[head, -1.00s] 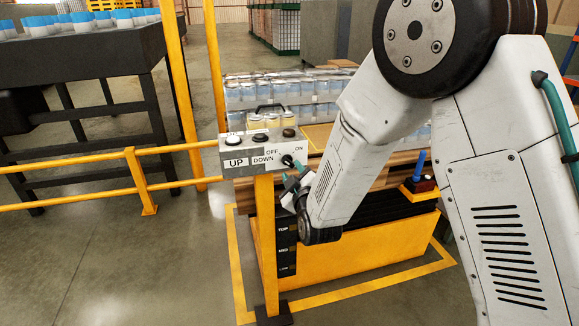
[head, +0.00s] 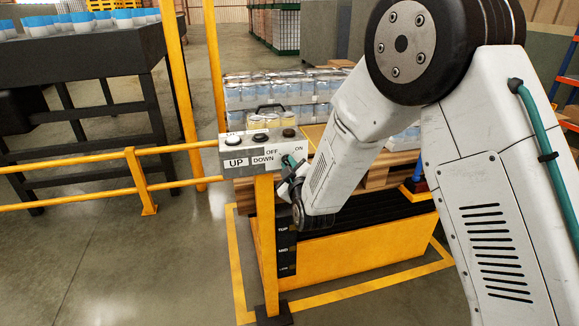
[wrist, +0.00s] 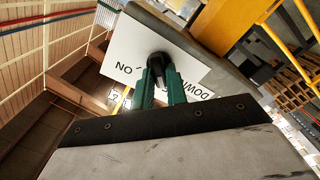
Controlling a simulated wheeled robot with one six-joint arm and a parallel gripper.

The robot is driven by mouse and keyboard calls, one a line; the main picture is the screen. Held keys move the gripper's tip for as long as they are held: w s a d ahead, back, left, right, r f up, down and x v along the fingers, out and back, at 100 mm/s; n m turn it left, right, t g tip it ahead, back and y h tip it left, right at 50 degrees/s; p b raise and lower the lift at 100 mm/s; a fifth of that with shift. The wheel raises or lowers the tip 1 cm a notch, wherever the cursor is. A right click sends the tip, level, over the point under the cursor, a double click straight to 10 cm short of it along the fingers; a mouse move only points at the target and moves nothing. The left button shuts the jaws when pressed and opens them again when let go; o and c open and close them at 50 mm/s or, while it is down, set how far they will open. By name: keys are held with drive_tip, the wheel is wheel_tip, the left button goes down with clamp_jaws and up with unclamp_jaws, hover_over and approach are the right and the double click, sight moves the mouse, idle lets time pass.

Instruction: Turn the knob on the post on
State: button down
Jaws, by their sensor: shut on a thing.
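The grey control box (head: 262,150) sits on top of a yellow post (head: 266,240), with UP, DOWN, OFF and ON labels on its white face. My gripper (head: 290,162) is at the lower right of that face, near the ON label. In the wrist view, the green fingers of my gripper (wrist: 158,82) are shut on the black knob (wrist: 159,60). The white label (wrist: 135,48) with ON and part of DOWN shows around the knob. In the head view the knob is mostly hidden by my gripper, and its pointing direction is hard to tell.
A yellow rail (head: 135,165) runs left from the post. Behind the box stand packs of cans (head: 285,95) on a wooden pallet (head: 375,177) over a yellow lift base (head: 350,255). A dark conveyor table (head: 80,60) stands at the back left. The floor at front left is clear.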

drive_tip(key=shift+m, duration=0.3)
drive_tip(key=shift+w+d+m, duration=0.1)
drive_tip(key=shift+d+m, duration=0.05)
drive_tip(key=shift+m, duration=4.15)
drive_tip(key=shift+d+m, duration=0.15)
drive_tip(key=shift+m, duration=4.15)
drive_tip(key=c, duration=1.4)
unclamp_jaws()
